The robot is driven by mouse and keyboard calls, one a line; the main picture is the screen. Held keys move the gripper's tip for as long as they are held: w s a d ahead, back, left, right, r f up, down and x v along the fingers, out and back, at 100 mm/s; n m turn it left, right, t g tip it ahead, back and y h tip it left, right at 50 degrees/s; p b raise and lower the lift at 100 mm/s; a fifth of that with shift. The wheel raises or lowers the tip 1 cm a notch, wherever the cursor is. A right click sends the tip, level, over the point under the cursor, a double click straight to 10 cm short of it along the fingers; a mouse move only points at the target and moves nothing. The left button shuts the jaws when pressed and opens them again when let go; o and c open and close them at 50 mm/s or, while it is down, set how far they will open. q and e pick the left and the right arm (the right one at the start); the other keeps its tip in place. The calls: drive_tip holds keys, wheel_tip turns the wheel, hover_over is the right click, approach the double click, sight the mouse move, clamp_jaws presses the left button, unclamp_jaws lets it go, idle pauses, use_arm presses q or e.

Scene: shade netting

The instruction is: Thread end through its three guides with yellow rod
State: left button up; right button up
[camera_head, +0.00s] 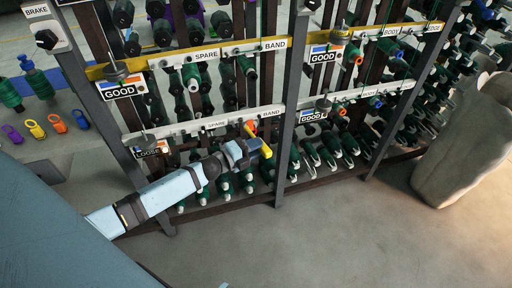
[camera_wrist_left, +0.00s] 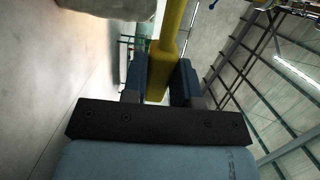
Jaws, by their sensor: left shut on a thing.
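My left gripper (camera_head: 258,150) reaches in from the left, in front of the lower rail of the rack's left bay. In the left wrist view the yellow rod (camera_wrist_left: 170,50) runs up and away between the two dark blue fingers. A thin green thread (camera_head: 384,25) hangs at the upper right of the rack. I cannot make out the loose thread end or tell which three guides are meant. My right gripper is out of view.
A grey upright post (camera_head: 287,140) stands just right of the gripper. A pale rounded column (camera_head: 458,150) is at far right. The floor in front (camera_head: 330,240) is clear.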

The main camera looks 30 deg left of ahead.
use_arm(q)
drive_tip(key=shift+w+a, duration=0.45)
drive_tip(key=shift+a, duration=0.4)
drive_tip(key=shift+w+a, duration=0.4)
drive_tip(key=shift+a, duration=0.4)
drive_tip(key=s+d+p, duration=0.1)
drive_tip(key=s+d, duration=0.1)
drive_tip(key=d, duration=0.1)
drive_tip(key=shift+s, duration=0.3)
drive_tip(key=shift+d, duration=0.1)
